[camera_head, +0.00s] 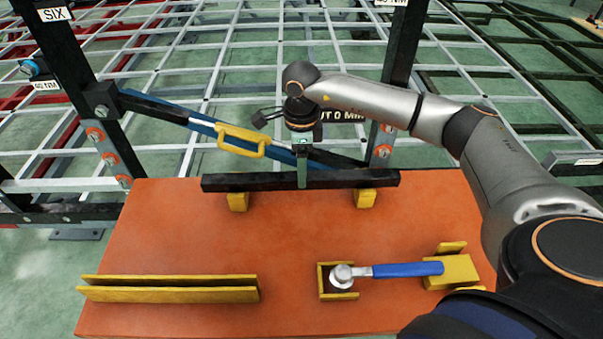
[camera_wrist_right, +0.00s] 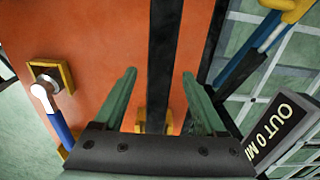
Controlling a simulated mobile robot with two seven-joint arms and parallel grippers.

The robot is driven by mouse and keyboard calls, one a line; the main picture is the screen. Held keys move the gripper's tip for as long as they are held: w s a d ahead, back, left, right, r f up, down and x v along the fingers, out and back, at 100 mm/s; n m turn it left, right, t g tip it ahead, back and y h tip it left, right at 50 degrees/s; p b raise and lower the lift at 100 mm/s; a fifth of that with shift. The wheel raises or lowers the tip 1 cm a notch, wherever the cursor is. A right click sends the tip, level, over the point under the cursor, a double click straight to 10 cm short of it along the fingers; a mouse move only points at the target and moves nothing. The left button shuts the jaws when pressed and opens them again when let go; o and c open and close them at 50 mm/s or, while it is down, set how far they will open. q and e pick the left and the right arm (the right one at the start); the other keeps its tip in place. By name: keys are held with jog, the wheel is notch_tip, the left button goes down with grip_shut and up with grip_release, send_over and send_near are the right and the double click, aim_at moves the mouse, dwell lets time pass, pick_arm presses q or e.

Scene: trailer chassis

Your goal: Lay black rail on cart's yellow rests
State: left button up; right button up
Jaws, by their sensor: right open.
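The black rail (camera_head: 250,182) lies level across the left yellow rest (camera_head: 238,202) and the right yellow rest (camera_head: 365,199) near the back edge of the orange cart top (camera_head: 190,230). Both rail ends stick out past the rests. My right gripper (camera_head: 302,180) points down at the rail's middle, one green finger showing in front of it. In the right wrist view the open fingers (camera_wrist_right: 160,88) stand on either side of the rail (camera_wrist_right: 164,50), with gaps on both sides. My left gripper is not in view.
A blue-handled tool (camera_head: 405,269) lies in yellow holders at the front right. An empty yellow slotted holder (camera_head: 170,289) is at the front left. A blue bar with a yellow handle (camera_head: 242,142) slants behind the rail, among dark posts. The cart's middle is clear.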

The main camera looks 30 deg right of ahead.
notch_tip(320, 180, up, 9)
dwell(0.3)
dwell(0.5)
